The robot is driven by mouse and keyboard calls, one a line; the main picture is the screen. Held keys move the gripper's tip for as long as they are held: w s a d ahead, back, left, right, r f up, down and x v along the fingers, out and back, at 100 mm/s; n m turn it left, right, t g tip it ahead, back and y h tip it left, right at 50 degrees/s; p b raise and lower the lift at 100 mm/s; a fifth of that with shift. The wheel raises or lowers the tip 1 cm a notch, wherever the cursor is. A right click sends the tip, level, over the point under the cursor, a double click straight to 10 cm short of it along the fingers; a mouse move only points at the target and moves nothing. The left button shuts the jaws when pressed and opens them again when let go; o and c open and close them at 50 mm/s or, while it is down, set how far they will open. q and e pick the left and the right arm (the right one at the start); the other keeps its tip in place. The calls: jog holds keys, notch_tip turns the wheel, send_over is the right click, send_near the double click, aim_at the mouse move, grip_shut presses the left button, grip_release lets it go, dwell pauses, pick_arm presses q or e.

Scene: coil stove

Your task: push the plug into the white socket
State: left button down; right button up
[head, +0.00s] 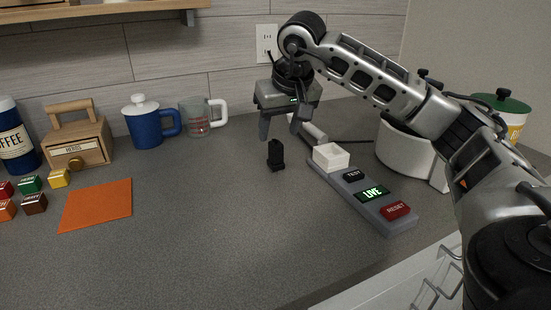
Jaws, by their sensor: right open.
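The black plug (276,156) stands on the dark counter, left of the white socket (331,157) and apart from it. The socket is a square white block at the far end of a grey strip (328,178). My right gripper (281,130) points down above and slightly behind the plug, with its fingers apart and nothing between them. The plug's prongs cannot be made out, and the socket's openings are too small to tell. My left gripper is out of view.
The strip carries a TEST button (355,175), a green LIVE display (371,194) and a red RESET button (395,210). A white pot (402,152) stands right of it. A glass mug (197,121), blue mug (147,126) and orange mat (96,205) are left. The front counter is clear.

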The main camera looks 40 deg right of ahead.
aim_at(276, 143)
jog(key=shift+x, duration=3.5)
grip_shut()
